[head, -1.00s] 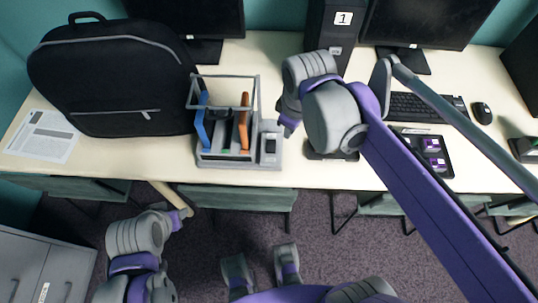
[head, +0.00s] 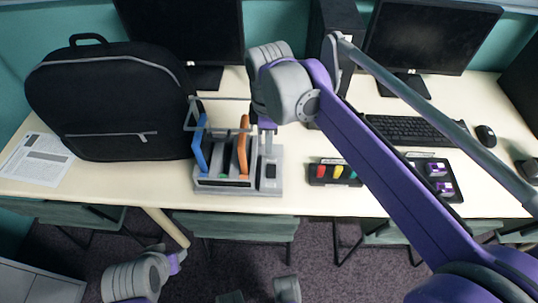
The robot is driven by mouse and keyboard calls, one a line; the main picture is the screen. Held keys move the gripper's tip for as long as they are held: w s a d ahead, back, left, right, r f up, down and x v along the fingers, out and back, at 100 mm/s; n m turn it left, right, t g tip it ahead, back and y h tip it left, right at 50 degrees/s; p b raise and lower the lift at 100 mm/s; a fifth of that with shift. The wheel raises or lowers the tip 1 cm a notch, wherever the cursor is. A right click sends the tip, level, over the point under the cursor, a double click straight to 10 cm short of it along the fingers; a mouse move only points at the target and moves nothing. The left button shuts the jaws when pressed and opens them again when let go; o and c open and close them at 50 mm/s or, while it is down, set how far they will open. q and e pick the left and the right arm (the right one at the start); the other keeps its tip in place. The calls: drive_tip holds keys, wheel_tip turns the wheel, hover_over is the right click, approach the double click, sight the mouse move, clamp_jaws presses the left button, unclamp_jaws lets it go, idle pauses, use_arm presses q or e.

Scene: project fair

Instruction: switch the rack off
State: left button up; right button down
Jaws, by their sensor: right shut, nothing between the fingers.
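The rack (head: 212,188) is a light grey stand with a wire frame on the table. Blue (head: 199,146) and orange (head: 243,147) upright pieces stand in its slots. On its right side is a block with a dark switch (head: 271,171); whether it is on or off is too small to tell. My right gripper (head: 268,126) is shut and empty, pointing down above and behind the switch block, and its wrist hides part of it. Contact with the rack cannot be told. My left gripper (head: 178,259) hangs low in front of the table, away from the rack; its fingers are unclear.
A large black backpack (head: 105,105) stands left of the rack, close to it. A dark tray (head: 318,176) with red, yellow and green pieces lies to the right. Beyond are a tray with purple items (head: 440,178), a keyboard (head: 415,129) and monitors. A paper sheet (head: 38,160) lies far left.

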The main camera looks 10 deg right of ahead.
sight(269, 177)
wheel_tip(269, 177, down, 13)
drive_tip(key=shift+r+b, duration=0.1)
drive_tip(key=shift+b, duration=1.15)
drive_tip(key=shift+s+f, duration=0.1)
drive_tip(key=shift+f, duration=0.15)
drive_tip(key=shift+r, duration=0.15)
drive_tip(key=shift+r+p, duration=0.65)
drive_tip(key=shift+r, duration=0.05)
